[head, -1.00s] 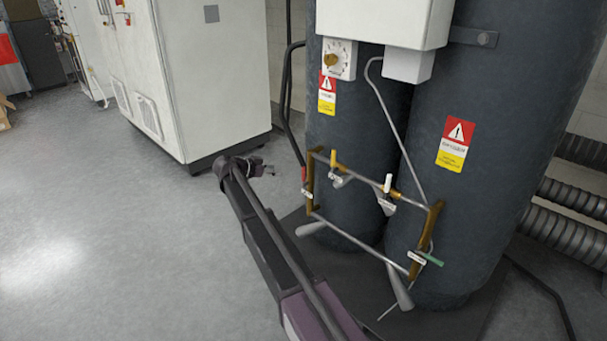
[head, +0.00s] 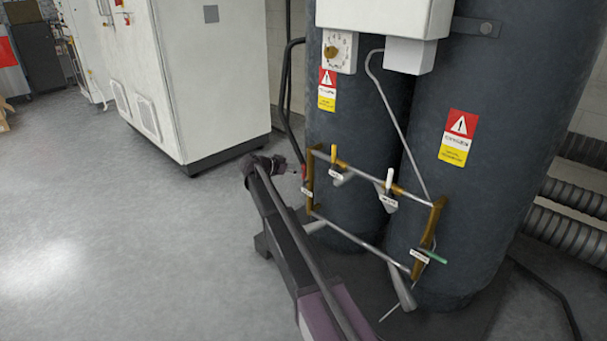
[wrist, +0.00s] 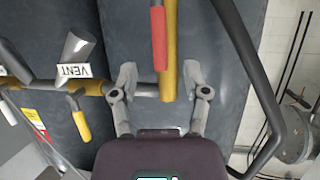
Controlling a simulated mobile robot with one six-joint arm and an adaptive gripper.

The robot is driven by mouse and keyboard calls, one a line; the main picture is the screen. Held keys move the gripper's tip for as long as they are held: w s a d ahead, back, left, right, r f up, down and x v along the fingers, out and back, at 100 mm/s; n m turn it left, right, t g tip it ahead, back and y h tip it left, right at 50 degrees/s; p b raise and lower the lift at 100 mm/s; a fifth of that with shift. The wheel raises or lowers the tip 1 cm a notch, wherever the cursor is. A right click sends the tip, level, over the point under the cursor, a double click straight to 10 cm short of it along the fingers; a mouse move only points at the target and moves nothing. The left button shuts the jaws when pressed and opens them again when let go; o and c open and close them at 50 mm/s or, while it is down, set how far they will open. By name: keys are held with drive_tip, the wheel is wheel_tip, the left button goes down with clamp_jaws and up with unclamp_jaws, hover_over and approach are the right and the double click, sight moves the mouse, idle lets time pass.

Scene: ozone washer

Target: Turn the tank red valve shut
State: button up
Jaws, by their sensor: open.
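The red valve handle (wrist: 159,38) stands along a brass pipe (wrist: 170,60) at the top middle of the wrist view. In the head view it is a small red spot (head: 304,172) at the left end of the pipe frame. My gripper (wrist: 161,82) is open and empty. Its two fingers appear on either side of the brass pipe, just below the handle in the picture. I cannot tell whether they reach the pipe in depth. In the head view my gripper (head: 288,167) is just left of the red handle.
A yellow handle (wrist: 80,122) and a VENT label (wrist: 74,71) lie left in the wrist view. A black curved hose (wrist: 252,70) runs close on the right. Dark tanks (head: 470,210) stand behind the pipes. A white cabinet (head: 215,80) is at left. Open floor (head: 110,220) lies left.

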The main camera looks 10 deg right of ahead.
sight(303, 182)
drive_tip(key=shift+b+x, duration=0.6)
drive_tip(key=shift+x, duration=1.55)
clamp_jaws()
